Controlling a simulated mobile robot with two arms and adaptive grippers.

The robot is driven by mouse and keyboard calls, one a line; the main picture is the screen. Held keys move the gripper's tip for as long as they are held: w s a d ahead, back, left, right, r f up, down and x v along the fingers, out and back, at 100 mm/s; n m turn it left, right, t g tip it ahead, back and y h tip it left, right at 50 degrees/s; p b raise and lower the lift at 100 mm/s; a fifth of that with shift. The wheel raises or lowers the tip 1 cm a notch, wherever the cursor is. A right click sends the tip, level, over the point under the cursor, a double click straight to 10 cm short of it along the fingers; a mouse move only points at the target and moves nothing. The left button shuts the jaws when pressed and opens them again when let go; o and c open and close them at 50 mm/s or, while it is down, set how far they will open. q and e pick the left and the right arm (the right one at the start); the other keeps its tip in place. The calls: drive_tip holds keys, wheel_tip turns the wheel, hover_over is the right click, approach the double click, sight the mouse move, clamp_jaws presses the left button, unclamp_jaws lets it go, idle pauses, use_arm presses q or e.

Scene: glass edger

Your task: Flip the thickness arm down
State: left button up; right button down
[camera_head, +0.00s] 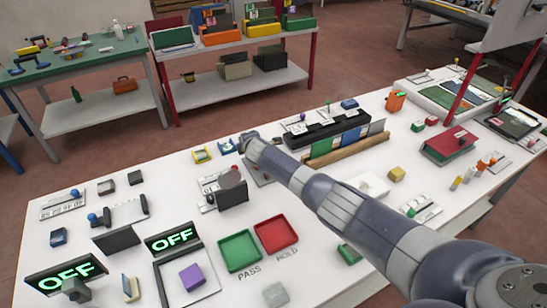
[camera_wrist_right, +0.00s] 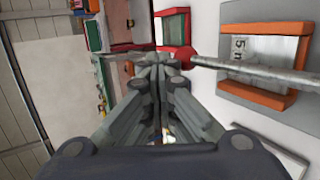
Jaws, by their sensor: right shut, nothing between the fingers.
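In the right wrist view a grey rod (camera_wrist_right: 255,71) with a red rounded end (camera_wrist_right: 184,59) looks like the thickness arm. It runs from the middle to the right edge, past an orange-framed plate (camera_wrist_right: 268,50) marked "5 m". My right gripper (camera_wrist_right: 158,62) is shut and empty. Its fingertips are close beside the red end; I cannot tell whether they touch. In the head view my right arm reaches from the lower right to mid-bench, hiding its gripper, and I cannot make out the rod there. My left gripper is not in view.
On the white bench (camera_head: 320,285) stand a green tray (camera_head: 238,250) marked PASS, a red tray (camera_head: 276,233) marked HOLD, and two OFF displays. A purple block (camera_head: 192,277) sits in a frame. A black rack (camera_head: 325,130) stands behind my arm.

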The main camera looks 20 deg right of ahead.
drive_tip(key=shift+s+d+f, duration=0.1)
drive_tip(key=shift+f, duration=0.2)
drive_tip(key=shift+r+p, duration=0.4)
drive_tip(key=shift+p, duration=0.05)
wheel_tip(320, 180, up, 14)
drive_tip(key=a+p, duration=0.2)
drive_tip(key=shift+w+a+f, duration=0.2)
drive_tip(key=shift+w+a, duration=0.05)
drive_tip(key=shift+w, duration=0.1)
